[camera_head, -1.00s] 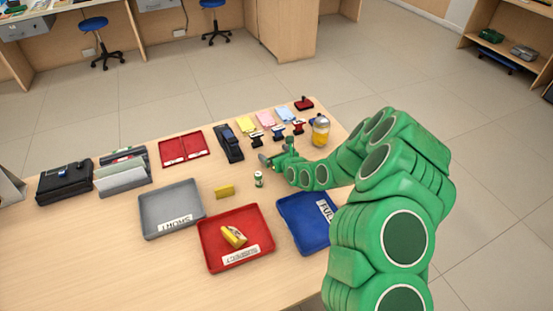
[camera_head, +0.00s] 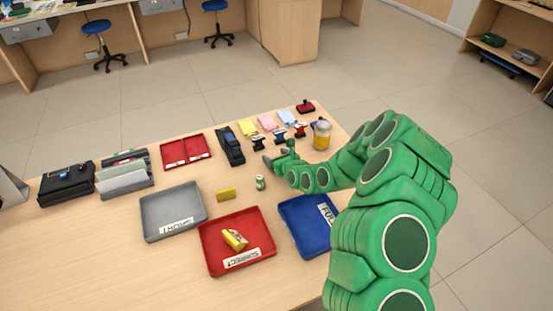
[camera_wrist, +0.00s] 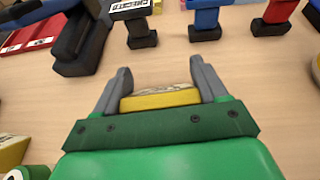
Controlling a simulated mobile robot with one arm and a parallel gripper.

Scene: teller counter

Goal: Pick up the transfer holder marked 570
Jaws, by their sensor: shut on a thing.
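My gripper (camera_wrist: 160,92) is shut on a yellow block-like thing (camera_wrist: 160,99) with a pale printed face, low between its grey fingers in the wrist view. I cannot read any number on it. In the head view my gripper (camera_head: 272,160) is at the tabletop behind a small green-and-white cylinder, and the held thing is hidden. Another yellow block (camera_head: 225,194) lies on the table between the trays and the stamps. A yellow piece (camera_head: 235,239) with a pale face lies in the red tray (camera_head: 210,262). No 570 mark is legible on any of them.
A grey tray (camera_head: 150,233) marked SHORT and a blue tray (camera_head: 297,231) flank the red tray. The green-and-white cylinder (camera_head: 260,183) stands close to my gripper. Stamps stand beyond it, including a blue one (camera_wrist: 208,20). A yellow jar (camera_head: 321,136) stands near the right edge.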

